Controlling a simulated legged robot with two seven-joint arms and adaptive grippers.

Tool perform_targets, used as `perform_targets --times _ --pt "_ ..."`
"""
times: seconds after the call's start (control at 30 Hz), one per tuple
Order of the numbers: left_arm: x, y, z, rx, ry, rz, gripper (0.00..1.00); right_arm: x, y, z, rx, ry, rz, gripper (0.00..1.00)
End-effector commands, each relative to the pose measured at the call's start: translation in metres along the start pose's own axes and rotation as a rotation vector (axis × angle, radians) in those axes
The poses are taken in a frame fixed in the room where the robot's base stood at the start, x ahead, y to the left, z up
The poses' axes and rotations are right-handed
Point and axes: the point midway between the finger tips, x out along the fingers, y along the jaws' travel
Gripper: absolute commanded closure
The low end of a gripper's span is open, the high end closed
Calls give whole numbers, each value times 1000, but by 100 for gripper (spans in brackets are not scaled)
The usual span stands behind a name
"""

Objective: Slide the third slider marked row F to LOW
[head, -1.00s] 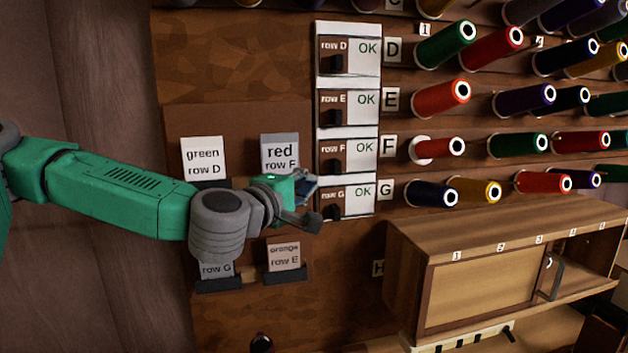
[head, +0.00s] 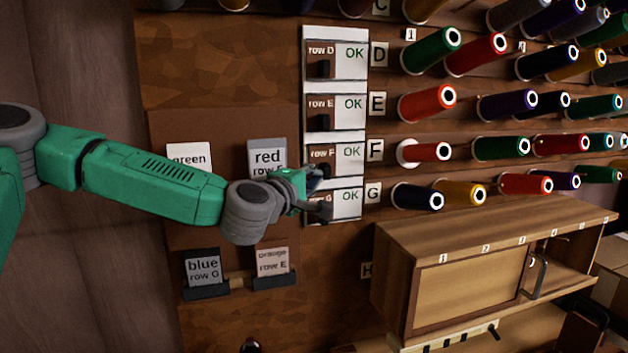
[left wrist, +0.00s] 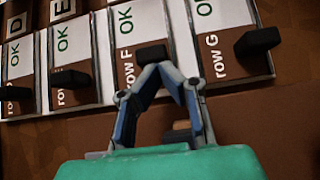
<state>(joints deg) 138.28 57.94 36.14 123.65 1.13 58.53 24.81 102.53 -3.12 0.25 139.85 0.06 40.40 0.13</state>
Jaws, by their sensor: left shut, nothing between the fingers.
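The row F slider is the third from the top in a column of white panels; its panel (head: 350,158) reads OK. Its black knob shows in the left wrist view (left wrist: 151,52), at the lower end of the OK window. My left gripper (head: 320,178) is in front of the lower part of row F and the row G panel (head: 346,204). In the left wrist view its closed fingertips (left wrist: 166,70) are just below and right of the row F knob, with nothing between them. I cannot tell whether they touch it. My right gripper is out of view.
The row G knob (left wrist: 257,40) sticks out close to the right of the fingers. Row D (head: 350,58) and row E (head: 350,110) panels read OK. Thread spools (head: 430,152) fill the right wall. A wooden cabinet (head: 470,285) is below; cards (head: 267,157) hang left.

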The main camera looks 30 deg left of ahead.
Motion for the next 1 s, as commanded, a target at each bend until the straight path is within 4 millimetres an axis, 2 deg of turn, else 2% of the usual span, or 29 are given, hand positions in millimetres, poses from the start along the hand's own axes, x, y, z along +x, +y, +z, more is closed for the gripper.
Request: perform_targets --times 0.23,0.4,1.0 --pt "34 -4 35 6 -2 -1 100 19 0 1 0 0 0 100" --pt "48 -1 53 5 -2 1 100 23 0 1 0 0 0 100" --pt "50 3 59 4 -7 6 100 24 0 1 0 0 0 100"
